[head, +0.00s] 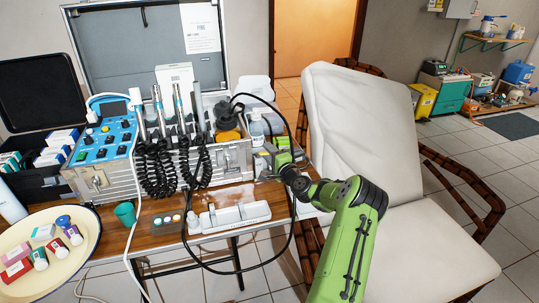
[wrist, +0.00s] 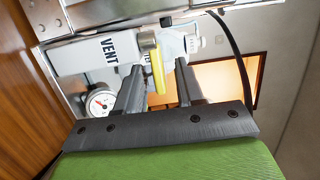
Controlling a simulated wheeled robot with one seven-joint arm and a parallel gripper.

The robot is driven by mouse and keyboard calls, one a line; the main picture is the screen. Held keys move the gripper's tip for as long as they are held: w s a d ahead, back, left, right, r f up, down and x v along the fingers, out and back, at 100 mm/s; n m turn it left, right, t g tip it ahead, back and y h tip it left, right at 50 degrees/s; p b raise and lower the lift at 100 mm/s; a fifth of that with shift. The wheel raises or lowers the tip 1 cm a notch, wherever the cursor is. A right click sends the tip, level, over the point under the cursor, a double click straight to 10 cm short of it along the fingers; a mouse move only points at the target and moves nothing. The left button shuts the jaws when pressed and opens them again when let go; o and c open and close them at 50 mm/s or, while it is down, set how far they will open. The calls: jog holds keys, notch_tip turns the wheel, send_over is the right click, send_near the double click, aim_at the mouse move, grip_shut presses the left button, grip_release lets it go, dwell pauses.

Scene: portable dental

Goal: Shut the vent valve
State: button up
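The vent valve shows in the wrist view as a yellow lever (wrist: 157,72) on a brass-coloured fitting (wrist: 147,40), beside a white block labelled VENT (wrist: 108,49). The lever sticks out from the block toward my gripper. My gripper (wrist: 159,68) is open, with one dark finger on each side of the lever. Gaps show between the lever and both fingers, so it is not gripped. In the head view my gripper (head: 275,160) is at the right end of the metal dental unit (head: 235,157), and the lever is hard to make out there.
A round pressure gauge (wrist: 100,102) sits just left of my gripper. A black hose (head: 291,125) loops close to my arm. A white handpiece tray (head: 235,215) lies on the wooden table (head: 160,238). A white reclining chair (head: 365,140) stands right of the table.

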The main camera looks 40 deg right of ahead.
grip_shut()
jog(key=shift+a, duration=0.1)
jog(key=shift+s+a+m+g+h+p, duration=0.25)
jog(key=shift+a+m+g+h+p, duration=0.4)
jog(key=shift+m+g+h+p, duration=1.7)
jog(key=shift+s+a+m+g+h+p, duration=0.2)
jog(key=shift+a+m+g+h+p, duration=0.5)
jog(key=shift+m+g+h+p, duration=1.65)
jog(key=shift+s+a+m+g+h+p, duration=0.25)
jog(key=shift+a+m+g+h+p, duration=0.4)
jog(key=shift+m+g+h+p, duration=1.7)
jog(key=shift+n+g+y+p, duration=0.45)
jog(key=shift+g+y+p, duration=0.15)
jog(key=shift+p, duration=0.25)
jog(key=shift+t, duration=0.25)
